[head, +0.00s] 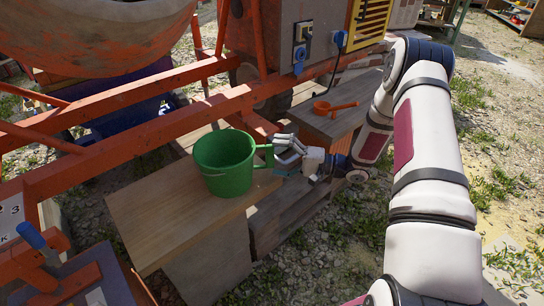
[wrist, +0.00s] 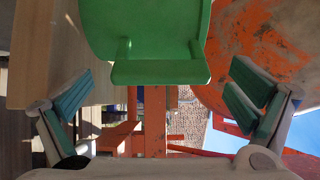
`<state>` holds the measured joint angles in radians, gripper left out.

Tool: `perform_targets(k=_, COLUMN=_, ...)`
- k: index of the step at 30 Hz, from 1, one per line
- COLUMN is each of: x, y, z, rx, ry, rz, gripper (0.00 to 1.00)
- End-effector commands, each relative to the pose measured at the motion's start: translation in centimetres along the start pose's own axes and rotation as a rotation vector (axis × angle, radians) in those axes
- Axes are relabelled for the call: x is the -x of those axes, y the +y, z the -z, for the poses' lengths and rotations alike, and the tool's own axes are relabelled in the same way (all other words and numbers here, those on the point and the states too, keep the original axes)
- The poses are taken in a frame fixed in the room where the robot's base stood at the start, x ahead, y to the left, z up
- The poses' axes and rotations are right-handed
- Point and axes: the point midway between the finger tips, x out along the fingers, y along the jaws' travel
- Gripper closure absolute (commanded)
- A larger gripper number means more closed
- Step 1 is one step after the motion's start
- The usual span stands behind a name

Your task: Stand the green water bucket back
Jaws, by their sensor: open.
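The green bucket (head: 225,165) stands upright on a light wooden tabletop (head: 150,215). Its side handle (head: 265,155) points right, towards my gripper (head: 288,152). My gripper is open, just right of the handle and close to it. In the wrist view the bucket (wrist: 145,25) fills the upper middle, with its handle (wrist: 160,72) between and just ahead of the spread fingers of my gripper (wrist: 160,92). Nothing shows gripped. Whether a finger touches the handle I cannot tell.
An orange scoop (head: 335,107) lies on a wooden surface (head: 330,125) behind my gripper. Orange mixer frame bars (head: 130,115) run behind the bucket, with the mixer drum (head: 100,35) above. Gravel and grass lie on the right.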

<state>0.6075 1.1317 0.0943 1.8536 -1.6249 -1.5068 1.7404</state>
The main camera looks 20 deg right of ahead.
Motion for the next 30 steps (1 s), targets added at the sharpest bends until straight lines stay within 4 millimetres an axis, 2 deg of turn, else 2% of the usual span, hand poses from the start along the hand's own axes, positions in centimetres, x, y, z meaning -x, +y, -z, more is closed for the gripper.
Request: perform_targets(k=30, x=4.4, y=0.0, z=0.0, rx=0.0, ry=0.0, rz=-0.001, gripper=0.0)
